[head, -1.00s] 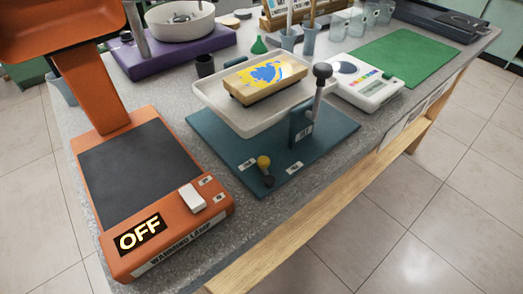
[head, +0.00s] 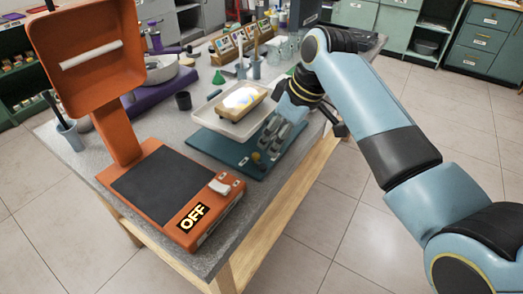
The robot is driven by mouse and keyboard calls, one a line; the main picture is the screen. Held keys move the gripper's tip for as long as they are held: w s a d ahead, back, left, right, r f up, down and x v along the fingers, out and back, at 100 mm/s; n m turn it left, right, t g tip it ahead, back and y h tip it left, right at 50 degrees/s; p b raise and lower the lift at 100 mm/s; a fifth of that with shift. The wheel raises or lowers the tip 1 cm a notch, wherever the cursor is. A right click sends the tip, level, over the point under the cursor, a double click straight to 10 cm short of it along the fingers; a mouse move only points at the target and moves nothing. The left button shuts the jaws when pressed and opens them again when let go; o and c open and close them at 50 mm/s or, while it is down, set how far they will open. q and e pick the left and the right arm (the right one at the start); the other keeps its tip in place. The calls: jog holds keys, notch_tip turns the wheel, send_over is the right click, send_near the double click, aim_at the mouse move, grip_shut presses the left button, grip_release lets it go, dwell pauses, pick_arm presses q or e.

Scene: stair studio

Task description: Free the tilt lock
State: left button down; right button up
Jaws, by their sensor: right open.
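The tilting rig has a teal base (head: 212,146) with a white tray (head: 212,120) above it. A small yellow-knobbed lever (head: 256,157), which looks like the tilt lock, stands at the base's front right edge. My right gripper (head: 273,143) reaches in from the right, over the right part of the base, open and pointing down. Its fingers are close above and behind the yellow knob; I cannot tell whether they touch it. The gripper and arm hide the post with the black knob. My left gripper is not in view.
An orange warming lamp (head: 165,222) with a white switch (head: 219,187) reads OFF at the left front. The floor right of the table is clear.

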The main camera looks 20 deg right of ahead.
aim_at(256, 155)
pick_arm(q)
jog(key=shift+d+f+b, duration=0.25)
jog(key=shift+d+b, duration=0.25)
pick_arm(e)
jog(key=w+a+f, duration=0.1)
jog(key=f, duration=0.1)
jog(key=w+f, duration=0.2)
jog(key=f, duration=0.1)
jog(key=w+a+f, duration=0.1)
jog(key=w+f, duration=0.1)
jog(key=f, duration=0.1)
jog(key=shift+a+f, duration=0.1)
jog(key=shift+a, duration=0.2)
jog(key=shift+s, duration=0.1)
grip_shut()
